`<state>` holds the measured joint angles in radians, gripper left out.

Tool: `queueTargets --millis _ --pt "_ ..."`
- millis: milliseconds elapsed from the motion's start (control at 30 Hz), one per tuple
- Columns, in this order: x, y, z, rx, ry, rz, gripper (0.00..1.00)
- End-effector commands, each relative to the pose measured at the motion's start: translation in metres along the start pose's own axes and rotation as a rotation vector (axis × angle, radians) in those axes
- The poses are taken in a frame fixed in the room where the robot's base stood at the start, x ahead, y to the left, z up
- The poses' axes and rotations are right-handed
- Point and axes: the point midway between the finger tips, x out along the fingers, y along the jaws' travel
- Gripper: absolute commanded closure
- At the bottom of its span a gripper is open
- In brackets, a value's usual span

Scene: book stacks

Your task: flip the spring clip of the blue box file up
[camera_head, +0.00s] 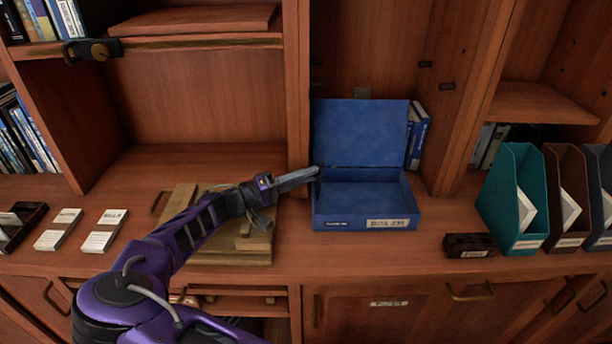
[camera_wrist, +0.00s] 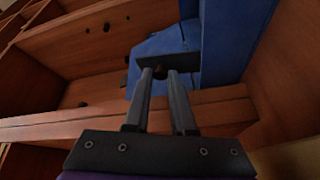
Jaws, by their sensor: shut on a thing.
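The blue box file (camera_head: 335,223) stands on the wooden counter with its lid (camera_head: 360,130) raised and its tray open toward me. It also shows in the wrist view (camera_wrist: 225,40). My gripper (camera_head: 314,172) reaches in from the left at the box's left side, near the lid hinge. In the wrist view my gripper (camera_wrist: 160,74) has its two fingers close together on a dark part of the spring clip (camera_wrist: 183,57). The fingertips partly cover what they hold. In the head view the clip is too small and too covered to make out its angle.
Wooden boards (camera_head: 230,248) lie on the counter below my arm. A teal magazine file (camera_head: 511,195) and a small dark box (camera_head: 468,245) stand to the right. Blue books (camera_head: 418,135) stand behind the box. A shelf upright (camera_head: 297,90) rises just behind my gripper.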

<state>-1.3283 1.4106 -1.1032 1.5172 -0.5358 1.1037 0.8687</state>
Motion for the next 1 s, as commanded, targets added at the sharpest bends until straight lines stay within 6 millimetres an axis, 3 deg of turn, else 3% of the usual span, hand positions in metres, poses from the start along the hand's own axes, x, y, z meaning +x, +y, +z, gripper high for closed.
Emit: queueTargets --millis 33,200,567,1000 --pt "-0.001 -0.001 0.0 -0.001 0.0 -0.001 0.75" --pt "-0.001 -0.001 0.0 0.0 -0.001 -0.002 0.46" --pt "0.0 0.005 -0.002 0.002 -0.001 -0.002 0.46" --pt "0.005 0.078 -0.025 0.003 -0.002 -0.002 0.46"
